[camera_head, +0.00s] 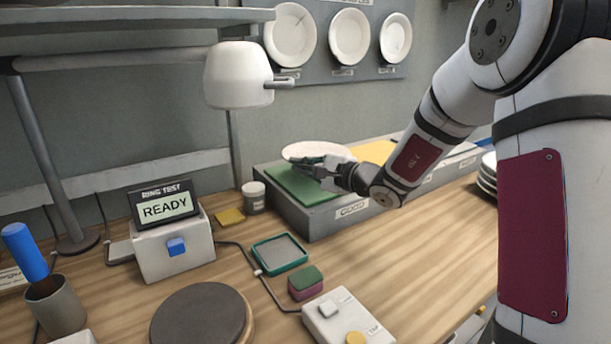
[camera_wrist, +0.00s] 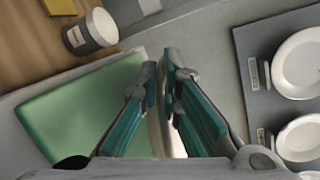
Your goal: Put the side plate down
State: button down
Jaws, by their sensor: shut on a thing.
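The white side plate (camera_head: 316,150) is at the back of the bench, above the green pad (camera_head: 303,186) of the long grey sorting stand. My gripper (camera_head: 322,165) is shut on the plate's near rim. In the wrist view my gripper (camera_wrist: 163,92) has its teal fingers on either side of a thin pale edge of the plate (camera_wrist: 160,138). The green pad (camera_wrist: 80,112) lies left of the fingers there. I cannot tell whether the plate touches the pad. The front of the stand under the green pad carries a label reading "GOOD".
Sample plates (camera_head: 350,37) hang on the back wall board. A yellow pad (camera_head: 376,152) lies right of the green one. A small jar (camera_head: 254,197) stands by the stand's left end. A "READY" tester (camera_head: 172,240) and a dark round turntable (camera_head: 200,316) stand in front. Stacked plates (camera_head: 487,174) are at right.

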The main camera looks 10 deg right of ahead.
aim_at(306, 188)
jog(key=shift+w+d, duration=0.55)
jog(key=shift+w, duration=0.15)
notch_tip(306, 188, down, 4)
jog(key=shift+w+d+r, duration=0.1)
jog(key=shift+w+r, duration=0.05)
jog(key=c, duration=1.8)
grip_release()
